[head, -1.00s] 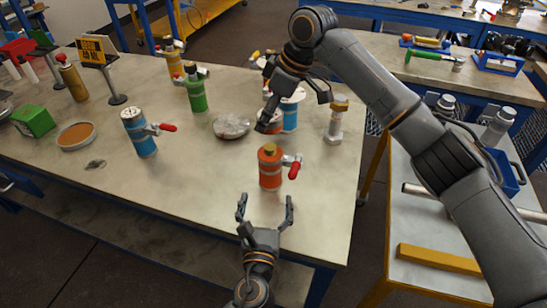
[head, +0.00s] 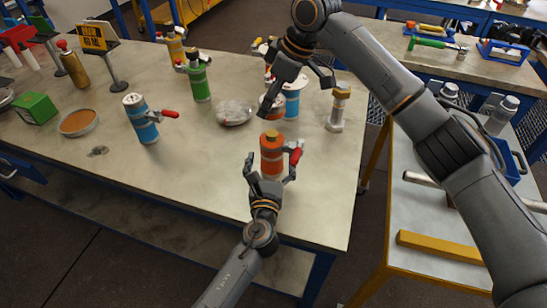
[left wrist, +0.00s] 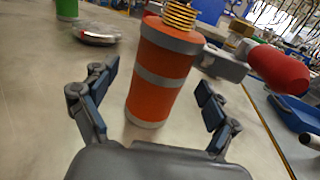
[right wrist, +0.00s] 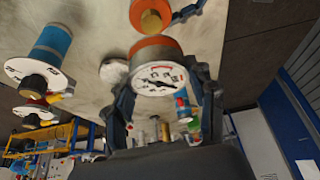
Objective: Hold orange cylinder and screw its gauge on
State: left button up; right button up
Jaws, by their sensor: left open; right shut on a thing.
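The orange cylinder (head: 271,160) stands upright near the table's front edge, with a grey band, a bare brass thread on top and a red-handled valve at its right. It is large in the left wrist view (left wrist: 160,80). My left gripper (head: 272,174) is open, its fingers on either side of the cylinder's near side; I see gaps between fingers and cylinder. My right gripper (head: 293,98) is shut on an orange-rimmed gauge (right wrist: 157,72) with a white dial, held above and behind the cylinder. In the head view the gauge (head: 270,106) is partly hidden by a finger.
A blue cylinder (head: 141,119) with a red handle stands left; a green one (head: 199,82) stands farther back. A metal fitting (head: 338,108) stands at the right edge.

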pick_arm(q)
jog(key=shift+w+d, duration=0.2)
jog(key=shift+w, duration=1.4)
jog(key=c, duration=1.8)
pick_arm(e)
send_over(271, 132)
jog(key=shift+f, duration=2.45)
jog(key=shift+f, duration=0.1)
jog(key=shift+a+f, duration=0.1)
jog(key=shift+f, duration=0.7)
pick_arm(q)
grip_shut()
pick_arm(e)
jog(key=shift+f, duration=0.6)
